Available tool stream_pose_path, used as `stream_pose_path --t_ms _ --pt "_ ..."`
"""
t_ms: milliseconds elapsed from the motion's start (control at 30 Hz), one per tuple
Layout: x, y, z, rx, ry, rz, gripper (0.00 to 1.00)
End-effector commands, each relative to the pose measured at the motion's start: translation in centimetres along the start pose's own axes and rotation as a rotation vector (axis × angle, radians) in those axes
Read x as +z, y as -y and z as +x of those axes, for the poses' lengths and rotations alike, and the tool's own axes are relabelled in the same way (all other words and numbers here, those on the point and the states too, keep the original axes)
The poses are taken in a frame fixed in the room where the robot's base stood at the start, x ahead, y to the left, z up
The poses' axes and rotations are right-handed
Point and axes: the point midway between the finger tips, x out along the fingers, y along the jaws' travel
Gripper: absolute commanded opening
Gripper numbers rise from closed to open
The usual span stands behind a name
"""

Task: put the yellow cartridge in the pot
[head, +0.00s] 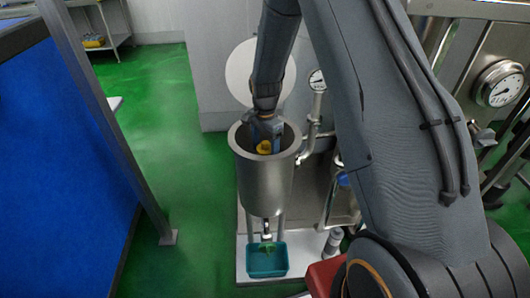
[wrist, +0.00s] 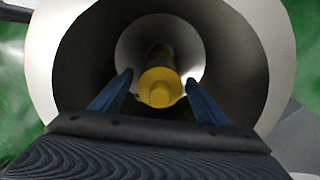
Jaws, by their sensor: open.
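The pot (head: 266,187) is a tall grey metal cylinder on a stand, open at the top. Its wall also surrounds the wrist view (wrist: 235,65). My gripper (head: 266,140) points down into the pot's mouth. In the wrist view its two blue fingers (wrist: 159,82) are apart. In the wrist view the cartridge (wrist: 160,90) lies end-on between the fingers, with a gap on each side. I cannot tell whether it touches the pot's bottom.
A round pale lid (head: 243,68) stands up behind the pot. A teal bin (head: 267,262) sits below the pot's outlet. A blue panel (head: 60,170) is on the left, with green floor between.

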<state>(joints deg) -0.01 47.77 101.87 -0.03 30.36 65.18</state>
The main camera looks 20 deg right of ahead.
Motion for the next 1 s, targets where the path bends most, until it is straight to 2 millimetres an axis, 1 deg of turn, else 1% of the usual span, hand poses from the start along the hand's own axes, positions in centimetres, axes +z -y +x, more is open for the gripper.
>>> stream_pose_path --t_ms 400,500,667,733,767,867,967,1000 --pt "-0.1 0.1 -7.9 -0.004 -0.002 0.000 0.68" --pt "0.0 0.1 -9.3 -0.003 -0.001 0.000 0.68" --pt "0.0 0.0 -10.6 -0.002 -0.001 -0.003 0.68" --pt "0.2 -0.5 -11.1 -0.001 -0.001 -0.025 0.68" --pt "0.4 -0.8 -11.4 -0.002 -0.001 -0.043 0.68" --pt "1.5 -3.2 -12.6 -0.003 -0.001 -0.156 0.68" --pt "3.3 -7.0 -14.1 -0.007 -0.003 -0.337 0.68" --pt "4.2 -8.8 -14.7 -0.007 -0.004 -0.419 0.68"
